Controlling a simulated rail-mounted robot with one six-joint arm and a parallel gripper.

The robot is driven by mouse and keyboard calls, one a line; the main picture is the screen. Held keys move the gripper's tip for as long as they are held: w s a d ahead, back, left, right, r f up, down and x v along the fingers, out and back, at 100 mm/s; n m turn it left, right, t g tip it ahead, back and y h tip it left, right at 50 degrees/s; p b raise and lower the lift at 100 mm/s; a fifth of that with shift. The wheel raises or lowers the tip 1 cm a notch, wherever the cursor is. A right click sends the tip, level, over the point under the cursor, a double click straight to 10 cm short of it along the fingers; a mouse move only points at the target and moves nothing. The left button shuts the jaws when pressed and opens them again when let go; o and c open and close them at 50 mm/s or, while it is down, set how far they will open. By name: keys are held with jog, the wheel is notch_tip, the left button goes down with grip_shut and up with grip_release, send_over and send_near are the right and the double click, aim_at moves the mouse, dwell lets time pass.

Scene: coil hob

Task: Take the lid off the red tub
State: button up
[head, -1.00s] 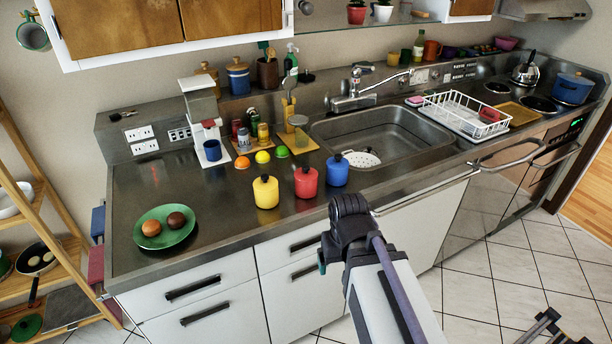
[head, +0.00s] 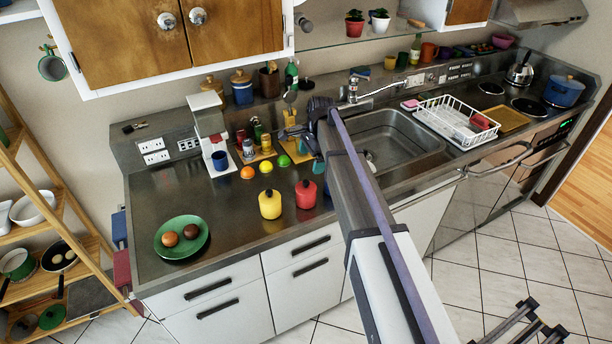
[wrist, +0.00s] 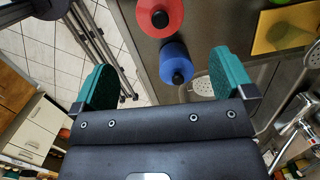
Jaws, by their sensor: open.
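The wrist view shows the red tub (wrist: 160,14) from above at the top edge. A blue tub (wrist: 175,62) is beside it there; the arm hides it in the head view. A yellow tub (head: 270,204) stands left of the red one. My gripper (wrist: 160,85) has its teal fingers wide apart with nothing between them, above the counter front. In the head view the gripper (head: 318,140) is up by the sink's left side, partly hidden by my arm.
A green plate (head: 184,252) with two round brown items lies at the left. An orange, a lemon and a lime sit behind the tubs. The sink (head: 405,140) is to the right, with a white dish rack (head: 455,125) beyond. Counter between plate and yellow tub is clear.

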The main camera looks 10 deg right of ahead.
aim_at(307, 181)
jog(key=f+m+b, duration=0.1)
jog(key=f+b, duration=0.2)
jog(key=a+f+m+b, duration=0.1)
jog(key=f+b, duration=0.3)
jog(key=f+m+b, duration=0.1)
jog(key=f+b, duration=0.3)
jog(key=shift+a+f, duration=0.2)
jog(key=shift+a, duration=0.15)
jog(key=shift+r, duration=0.25)
jog(key=c, duration=0.9)
jog(key=shift+o, duration=0.2)
